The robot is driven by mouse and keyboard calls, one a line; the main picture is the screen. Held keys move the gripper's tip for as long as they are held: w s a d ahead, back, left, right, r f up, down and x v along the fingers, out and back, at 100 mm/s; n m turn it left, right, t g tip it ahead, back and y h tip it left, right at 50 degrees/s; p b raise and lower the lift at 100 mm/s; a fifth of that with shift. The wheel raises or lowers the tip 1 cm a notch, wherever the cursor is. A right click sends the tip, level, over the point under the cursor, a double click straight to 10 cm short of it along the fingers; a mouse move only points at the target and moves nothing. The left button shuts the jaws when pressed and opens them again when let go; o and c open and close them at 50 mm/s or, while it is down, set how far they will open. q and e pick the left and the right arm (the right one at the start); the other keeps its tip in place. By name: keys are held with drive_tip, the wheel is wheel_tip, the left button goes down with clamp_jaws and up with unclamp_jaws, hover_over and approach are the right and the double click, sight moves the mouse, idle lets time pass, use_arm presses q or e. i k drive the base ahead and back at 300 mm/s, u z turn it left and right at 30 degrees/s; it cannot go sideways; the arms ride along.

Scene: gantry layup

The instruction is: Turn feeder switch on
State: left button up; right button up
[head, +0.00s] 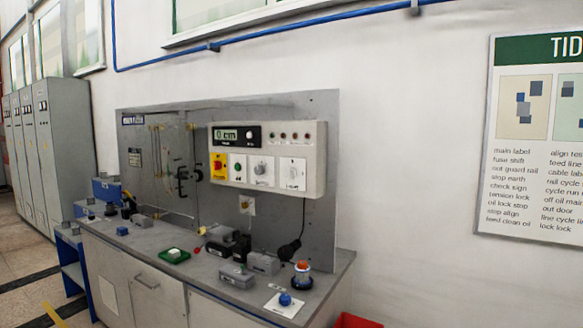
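A light grey control box (267,160) is mounted on the upright grey board of a workbench, in the middle of the head view. Its lower row holds a yellow plate with a red switch (219,166), a white plate with green (238,169), a plate with a round knob (261,170) and a white plate with a small switch (292,172). Neither gripper is in view.
The bench top (190,270) carries several small devices, a green tray (174,257), an orange-topped button (302,270) and a white plate with a blue knob (285,300). Grey cabinets (52,140) stand at left. A sign (530,135) hangs at right. A red bin (357,321) is low at front.

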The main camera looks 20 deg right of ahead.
sight(217, 165)
drive_tip(key=z, duration=0.65)
drive_tip(key=i, duration=1.2)
drive_tip(key=z, duration=0.1)
